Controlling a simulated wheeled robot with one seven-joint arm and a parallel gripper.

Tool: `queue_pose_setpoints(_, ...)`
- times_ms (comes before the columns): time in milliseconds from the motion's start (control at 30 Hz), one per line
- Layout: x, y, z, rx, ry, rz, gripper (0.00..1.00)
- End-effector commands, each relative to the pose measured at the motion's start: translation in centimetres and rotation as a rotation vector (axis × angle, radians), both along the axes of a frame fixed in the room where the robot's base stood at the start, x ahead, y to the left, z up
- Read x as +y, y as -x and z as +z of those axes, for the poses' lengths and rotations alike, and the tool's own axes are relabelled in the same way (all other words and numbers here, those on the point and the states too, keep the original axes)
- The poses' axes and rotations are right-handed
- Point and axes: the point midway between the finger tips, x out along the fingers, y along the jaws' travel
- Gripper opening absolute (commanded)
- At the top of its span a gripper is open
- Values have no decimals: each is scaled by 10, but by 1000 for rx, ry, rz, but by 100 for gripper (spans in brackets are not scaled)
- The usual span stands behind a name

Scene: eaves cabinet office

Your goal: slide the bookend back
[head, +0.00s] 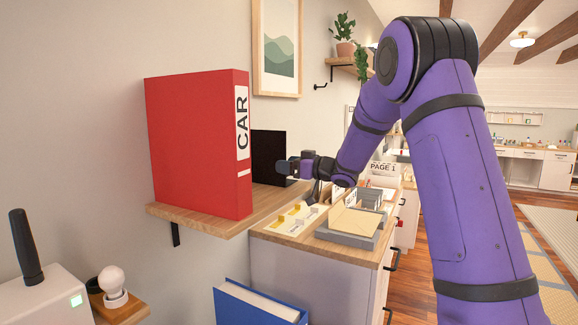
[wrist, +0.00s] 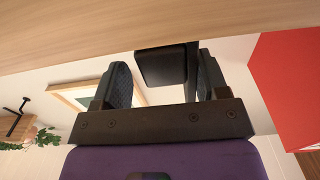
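The bookend is the black upright plate (head: 269,153) on the wooden wall shelf (head: 262,203), behind and to the right of the red binder (head: 190,145) marked CAR. In the wrist view a dark block (wrist: 162,66) and a thin dark upright, apparently parts of the bookend, show between my fingers. My gripper (head: 285,168) is at the plate's right side in the head view. In the wrist view my gripper (wrist: 166,78) has its fingers wide apart, the right one close to the dark upright. I cannot tell whether they touch. The binder (wrist: 286,90) stands apart, to the right there.
A grey tray (head: 346,236) with cards and a folder stands on the cabinet below and right of the shelf. A blue binder (head: 262,303) is below. A framed picture (head: 277,45) hangs above. The shelf front right of the binder looks clear.

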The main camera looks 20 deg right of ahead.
Motion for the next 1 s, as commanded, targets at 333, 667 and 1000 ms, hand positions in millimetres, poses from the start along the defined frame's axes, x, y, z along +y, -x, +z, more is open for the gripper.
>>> queue_pose_setpoints(333, -1, 1, -1, 1, 0, -1, 65)
queue_pose_setpoints(667, -29, 39, 0, 0, 0, -3, 65)
queue_pose_setpoints(1000, -59, 80, -1, 1, 1, -2, 65)
